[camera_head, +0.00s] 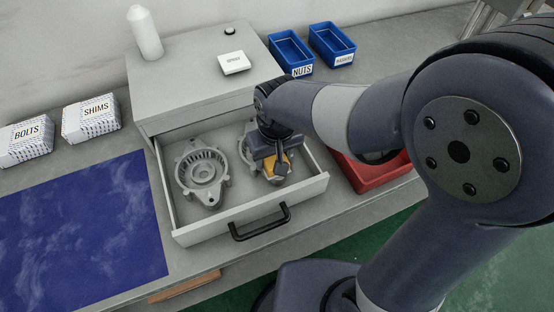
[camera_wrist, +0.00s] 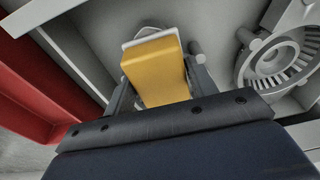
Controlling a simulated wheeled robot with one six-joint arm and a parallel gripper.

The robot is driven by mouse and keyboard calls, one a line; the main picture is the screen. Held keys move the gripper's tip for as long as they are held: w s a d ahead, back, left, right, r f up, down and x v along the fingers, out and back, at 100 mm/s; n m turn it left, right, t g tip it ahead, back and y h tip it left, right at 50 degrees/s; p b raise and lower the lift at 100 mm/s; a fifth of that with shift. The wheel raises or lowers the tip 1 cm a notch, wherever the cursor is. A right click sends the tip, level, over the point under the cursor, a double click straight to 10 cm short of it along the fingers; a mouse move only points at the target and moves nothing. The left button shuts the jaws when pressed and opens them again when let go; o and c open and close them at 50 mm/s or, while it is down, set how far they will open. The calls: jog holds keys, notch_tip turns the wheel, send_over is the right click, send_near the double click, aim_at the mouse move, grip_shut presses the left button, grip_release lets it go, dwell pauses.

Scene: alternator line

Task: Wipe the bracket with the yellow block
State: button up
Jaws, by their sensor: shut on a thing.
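The yellow block (camera_head: 268,164) is held by my gripper (camera_head: 276,170) inside the open grey drawer (camera_head: 222,225), on its right side. In the wrist view the block (camera_wrist: 158,72) fills the space between my two fingers (camera_wrist: 162,85), with a pale edge at its far end. A round grey slotted casting with lugs (camera_head: 203,174) lies in the drawer's left part, clear of my gripper. A second grey casting (camera_head: 243,150) is largely hidden behind my gripper. One slotted casting (camera_wrist: 280,60) shows beside the block in the wrist view. Whether the block touches a casting I cannot tell.
The drawer's walls and black handle (camera_head: 260,222) surround the work. A red bin (camera_head: 372,172) stands to its right. Blue bins (camera_head: 291,52), a white bottle (camera_head: 145,32) and labelled boxes (camera_head: 90,119) stand behind. A blue mat (camera_head: 75,230) lies clear at left.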

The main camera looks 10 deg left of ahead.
jog(key=shift+w+a, duration=0.1)
jog(key=shift+w, duration=0.15)
jog(key=shift+r, duration=0.2)
jog(key=shift+r+p, duration=2.4)
jog(key=shift+r, duration=0.5)
jog(key=shift+r+p, duration=1.3)
jog(key=shift+r, duration=0.25)
jog(key=shift+f, duration=0.15)
notch_tip(320, 180, down, 7)
jog(key=b, duration=0.5)
jog(key=shift+w+a+b, duration=0.15)
jog(key=shift+b, duration=0.25)
